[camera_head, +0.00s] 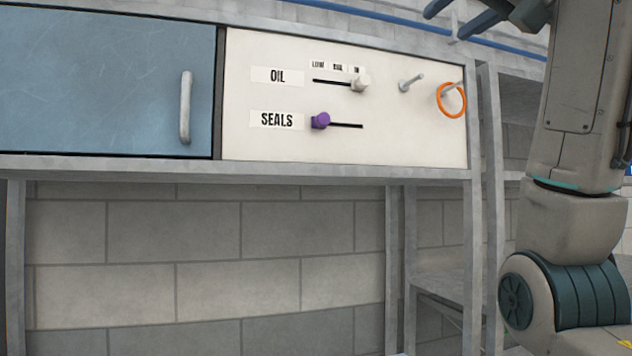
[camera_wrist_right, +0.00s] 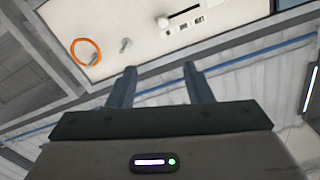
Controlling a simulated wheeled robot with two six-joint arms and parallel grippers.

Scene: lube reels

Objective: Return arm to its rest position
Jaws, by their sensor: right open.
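My right arm (camera_head: 575,120) rises along the right edge of the head view. My right gripper (camera_head: 470,18) is at the top right, above the panel's upper edge and apart from it. The right wrist view shows its two fingers (camera_wrist_right: 157,88) spread with nothing between them. My left gripper shows in neither view.
A white panel (camera_head: 240,95) carries a white OIL slider knob (camera_head: 361,83), a purple SEALS knob (camera_head: 320,121) and two pegs. An orange ring (camera_head: 452,100) hangs on the right peg. A blue cabinet door (camera_head: 100,80) is at left. Below the metal frame is open space.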

